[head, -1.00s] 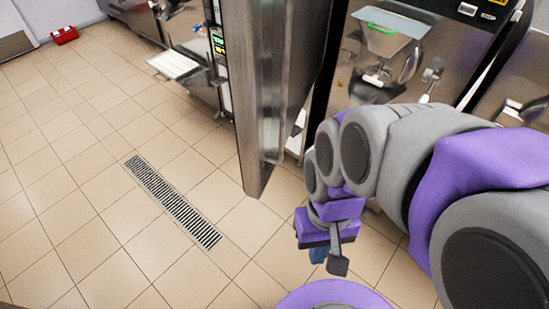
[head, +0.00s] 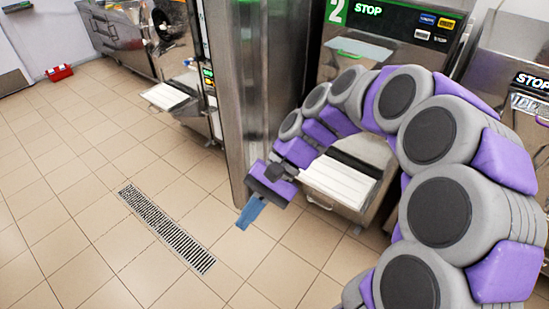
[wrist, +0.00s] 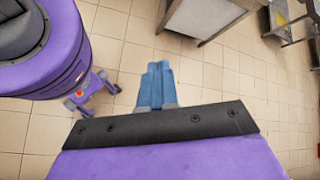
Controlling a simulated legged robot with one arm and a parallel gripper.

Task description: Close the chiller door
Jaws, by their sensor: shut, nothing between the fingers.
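The tall stainless steel door (head: 250,85) stands upright in the head view, swung out from its cabinet; its lower end is partly hidden behind my gripper. My gripper (head: 247,214) has blue fingers and is low in front of the door's bottom end in the picture. I cannot tell whether it touches the door. In the wrist view the blue fingers (wrist: 155,86) are together, with nothing between them and tile floor beyond.
A freezer machine (head: 385,40) with a "STOP" display and a white tray (head: 340,180) stands right of the door. More steel machines (head: 150,50) line the left. A floor drain (head: 165,228) runs across open tiles. A red box (head: 59,72) sits far left.

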